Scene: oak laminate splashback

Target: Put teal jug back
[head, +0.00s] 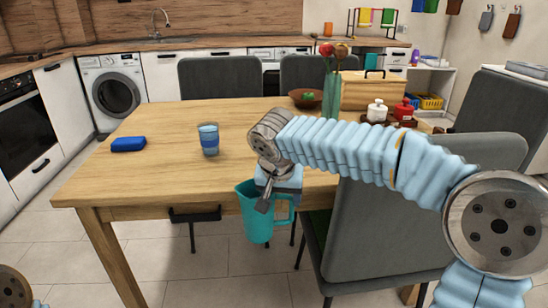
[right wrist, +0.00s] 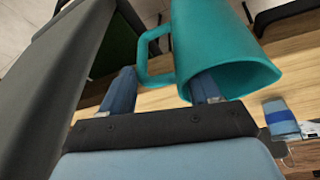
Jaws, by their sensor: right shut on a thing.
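The teal jug (head: 256,218) hangs from my right gripper (head: 270,193), in front of the table's near edge and clear of the floor. It looks roughly upright, with its handle to the right. The right wrist view shows the jug (right wrist: 215,40) large and close, its handle between the two fingers of my right gripper (right wrist: 163,92). The right finger overlaps the jug near its rim; the exact contact is partly hidden. My left gripper is not in view.
The wooden table (head: 165,180) holds a blue cup (head: 208,140), a blue block-like item (head: 128,144), a brown bowl (head: 298,97), a green vase (head: 331,95), a wooden box (head: 372,92) and red and white jars. A grey chair (head: 385,235) stands close right of the jug. The table's front left is clear.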

